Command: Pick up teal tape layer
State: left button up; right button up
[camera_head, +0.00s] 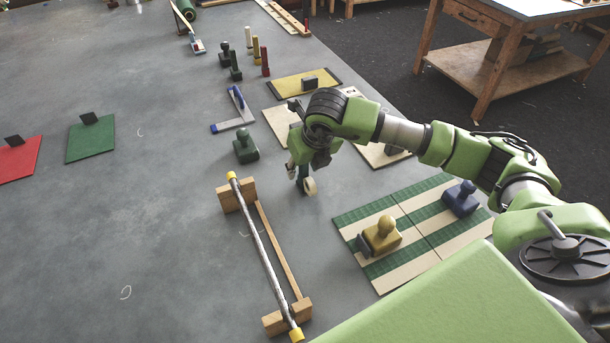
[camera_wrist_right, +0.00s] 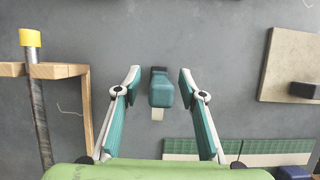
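The teal tape layer (camera_wrist_right: 161,92) shows in the right wrist view as a small teal body with a dark end and a pale strip at its near end. My right gripper (camera_wrist_right: 160,78) is open, with one finger on each side of it and visible gaps between. In the head view the right gripper (camera_head: 302,178) points down over the grey table and hides most of the tape layer; a cream roll (camera_head: 310,186) shows beside the fingers. My left gripper is not in view.
A wooden stand with a long yellow-ended rod (camera_head: 262,250) lies left of the right gripper. A green stamp (camera_head: 245,147) stands behind.

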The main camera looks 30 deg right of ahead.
aim_at(304, 167)
jog(key=shift+x, duration=1.3)
grip_shut()
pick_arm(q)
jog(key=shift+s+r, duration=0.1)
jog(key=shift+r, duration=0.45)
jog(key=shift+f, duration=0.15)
pick_arm(e)
jog(key=shift+r, duration=0.15)
jog(key=shift+w+r+b, duration=0.1)
jog(key=shift+r+b, duration=0.4)
jog(key=shift+r, duration=0.05)
jog(key=b+v, duration=0.1)
jog(key=v, duration=0.1)
jog(key=b+v, duration=0.1)
jog(key=v, duration=0.2)
jog(key=s+v, duration=0.1)
jog(key=v, duration=0.2)
jog(key=shift+s+a+f+b, duration=0.1)
jog(key=shift+a+f+b, duration=0.2)
jog(key=shift+b, duration=0.1)
pick_arm(q)
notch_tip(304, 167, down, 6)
jog(key=b, duration=0.2)
pick_arm(e)
jog(key=s+a+r, duration=0.1)
jog(key=s+r, duration=0.4)
jog(key=s, duration=0.4)
jog(key=shift+s+a, duration=0.4)
